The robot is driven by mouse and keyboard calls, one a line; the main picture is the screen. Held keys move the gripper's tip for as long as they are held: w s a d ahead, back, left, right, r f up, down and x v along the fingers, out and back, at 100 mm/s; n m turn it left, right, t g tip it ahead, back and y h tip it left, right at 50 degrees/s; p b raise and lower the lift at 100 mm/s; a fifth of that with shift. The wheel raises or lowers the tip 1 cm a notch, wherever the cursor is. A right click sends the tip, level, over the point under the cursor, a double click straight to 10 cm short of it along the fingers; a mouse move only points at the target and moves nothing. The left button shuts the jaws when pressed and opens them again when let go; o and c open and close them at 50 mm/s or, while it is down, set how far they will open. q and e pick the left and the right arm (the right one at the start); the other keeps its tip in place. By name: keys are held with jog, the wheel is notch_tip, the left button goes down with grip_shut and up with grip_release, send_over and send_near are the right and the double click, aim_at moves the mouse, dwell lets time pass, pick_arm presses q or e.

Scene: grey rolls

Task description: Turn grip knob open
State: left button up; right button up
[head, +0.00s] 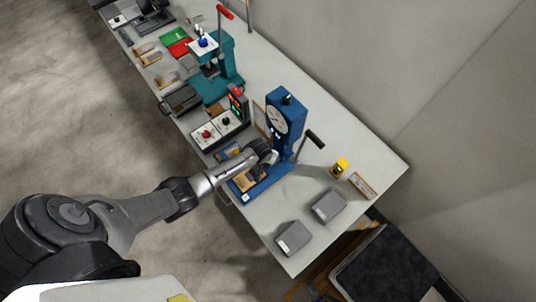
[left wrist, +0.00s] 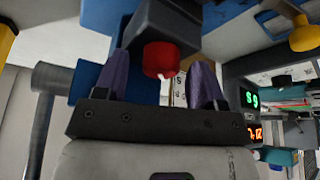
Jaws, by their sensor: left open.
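The red knob (left wrist: 159,60) sits on the end of a dark grey block (left wrist: 165,28) in the left wrist view. My left gripper (left wrist: 163,76) is open, with one purple finger on each side of the knob. Gaps show between the knob and both fingers, and I cannot tell how deep it sits between them. In the head view my left gripper (head: 264,155) is at the lower front of the blue dial-gauge stand (head: 285,118). The knob is hidden there by my gripper. My right gripper is not in view.
A black-handled lever (head: 314,138) sticks out right of the stand. A button box (head: 218,129) and a digital display (head: 237,106) stand left of it. Two grey blocks (head: 328,207) (head: 293,238) and a yellow piece (head: 340,166) lie right. A teal press (head: 222,78) stands farther back.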

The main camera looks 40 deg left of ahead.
pick_arm(q)
jog(key=shift+r, duration=0.1)
jog(key=p+v, duration=0.1)
jog(key=v, duration=1.2)
jog(key=shift+s+r, duration=0.2)
jog(key=shift+r, duration=0.05)
